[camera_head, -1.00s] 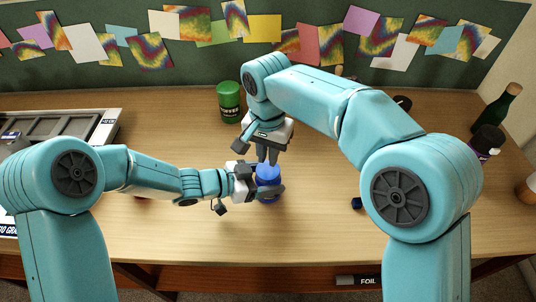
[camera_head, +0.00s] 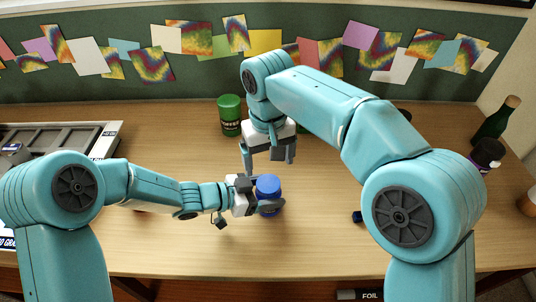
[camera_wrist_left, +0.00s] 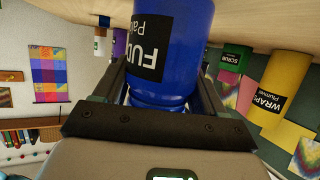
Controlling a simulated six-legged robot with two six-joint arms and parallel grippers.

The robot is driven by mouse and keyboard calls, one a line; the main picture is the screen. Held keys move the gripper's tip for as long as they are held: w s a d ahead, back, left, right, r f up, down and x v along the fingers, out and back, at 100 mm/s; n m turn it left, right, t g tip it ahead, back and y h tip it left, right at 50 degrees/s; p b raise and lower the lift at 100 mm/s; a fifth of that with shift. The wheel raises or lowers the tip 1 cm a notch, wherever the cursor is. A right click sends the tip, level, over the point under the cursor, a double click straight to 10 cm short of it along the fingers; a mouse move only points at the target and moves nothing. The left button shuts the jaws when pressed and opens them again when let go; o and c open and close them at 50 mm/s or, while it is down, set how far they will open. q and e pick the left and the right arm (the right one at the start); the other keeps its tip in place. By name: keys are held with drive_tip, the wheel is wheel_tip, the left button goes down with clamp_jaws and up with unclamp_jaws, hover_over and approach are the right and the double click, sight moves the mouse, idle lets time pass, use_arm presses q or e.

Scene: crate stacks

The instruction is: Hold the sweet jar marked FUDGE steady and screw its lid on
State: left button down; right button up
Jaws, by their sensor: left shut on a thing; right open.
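The blue FUDGE jar (camera_head: 270,211) stands upright on the desk in the middle of the head view. Its label faces the left wrist camera, where the jar (camera_wrist_left: 187,40) appears upside down. A blue lid (camera_head: 268,184) sits on its top; I cannot tell how tightly. My left gripper (camera_head: 266,204) is shut around the jar, coming from the left. My right gripper (camera_head: 270,160) is open and empty, fingers pointing down, just above and behind the lid and apart from it.
A green jar (camera_head: 230,116) stands behind, left of my right gripper. A grey tray (camera_head: 60,140) is at the left. A small dark blue object (camera_head: 357,216) lies to the right. A dark bottle (camera_head: 497,121) and a dark jar (camera_head: 487,154) stand far right. The front middle desk is clear.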

sight(268, 183)
drive_tip(key=n, duration=0.5)
drive_tip(key=shift+r+n, duration=0.1)
drive_tip(key=shift+n, duration=0.2)
drive_tip(key=n, duration=0.2)
drive_tip(key=shift+n, duration=0.4)
drive_tip(key=n, duration=0.4)
drive_tip(key=shift+r+n, duration=0.1)
drive_tip(key=shift+n, duration=0.2)
drive_tip(key=n, duration=0.5)
drive_tip(key=shift+w+r+n, duration=0.1)
drive_tip(key=shift+r+n, duration=0.05)
drive_tip(key=shift+n, duration=0.15)
drive_tip(key=shift+a, duration=0.1)
drive_tip(key=shift+f, duration=4)
